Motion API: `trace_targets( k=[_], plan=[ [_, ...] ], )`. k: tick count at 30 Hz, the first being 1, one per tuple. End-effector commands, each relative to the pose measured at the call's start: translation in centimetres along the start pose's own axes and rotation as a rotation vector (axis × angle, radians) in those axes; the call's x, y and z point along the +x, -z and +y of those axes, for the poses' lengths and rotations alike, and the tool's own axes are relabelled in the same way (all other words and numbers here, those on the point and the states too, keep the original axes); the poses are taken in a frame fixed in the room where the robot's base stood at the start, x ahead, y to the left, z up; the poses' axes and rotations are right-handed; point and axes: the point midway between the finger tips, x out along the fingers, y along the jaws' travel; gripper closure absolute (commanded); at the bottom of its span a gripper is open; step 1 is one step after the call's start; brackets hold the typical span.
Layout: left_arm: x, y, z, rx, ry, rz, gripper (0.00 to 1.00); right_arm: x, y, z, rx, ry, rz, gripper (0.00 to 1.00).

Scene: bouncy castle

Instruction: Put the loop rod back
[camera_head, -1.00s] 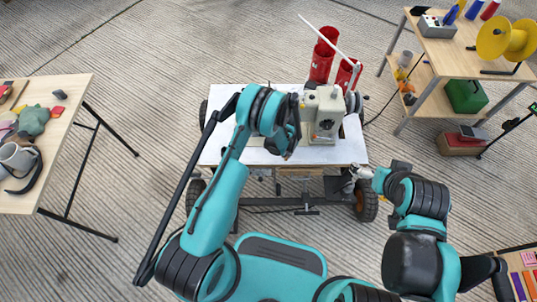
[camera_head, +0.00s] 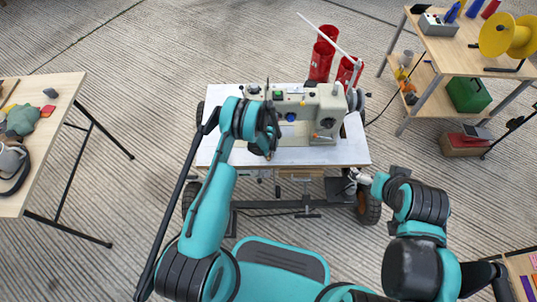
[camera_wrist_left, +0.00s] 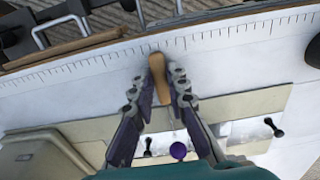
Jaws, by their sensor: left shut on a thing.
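My left gripper (camera_head: 268,150) is over the left part of the white table, in front of the sewing machine (camera_head: 325,115). In the left wrist view its two fingers (camera_wrist_left: 157,85) are shut on a tan wooden handle (camera_wrist_left: 159,78), which I take to be the loop rod's.
The white table (camera_head: 215,125) stands on a wheeled frame. Red cylinders (camera_head: 321,58) stand behind the machine. A wooden table (camera_head: 40,150) is at left, and a shelf bench (camera_head: 455,60) with a yellow spool (camera_head: 508,38) at right. A ruler edge (camera_wrist_left: 230,30) runs along the white table.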

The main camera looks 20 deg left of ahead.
Motion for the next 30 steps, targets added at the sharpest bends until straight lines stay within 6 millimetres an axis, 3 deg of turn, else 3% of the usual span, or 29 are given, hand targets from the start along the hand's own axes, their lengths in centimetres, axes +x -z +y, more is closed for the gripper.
trace_targets(
  k=[6,7,9,20,23,30],
  plan=[
    [0.3,0.0,0.0,0.0,0.0,0.0,1.0,-0.1,0.1,0.0,0.0,0.0,0.0,0.0],
    [0.2,0.0,0.0,0.0,0.0,0.0,0.78,-0.1,0.1,0.0,0.0,0.0,0.0,0.0],
    [0.2,0.0,0.0,0.0,0.0,0.0,0.65,-0.1,0.1,0.0,0.0,0.0,0.0,0.0],
    [-0.3,0.0,0.0,0.0,0.0,0.0,0.65,-0.1,0.1,0.0,0.0,0.0,0.0,0.0],
    [-1.7,0.0,0.0,0.0,0.0,0.0,0.65,-0.7,0.5,0.0,0.0,0.0,0.0,0.0],
    [-7.2,0.0,0.0,0.0,0.0,0.0,0.65,-2.3,1.7,0.0,0.0,0.0,0.0,0.0]
  ],
)
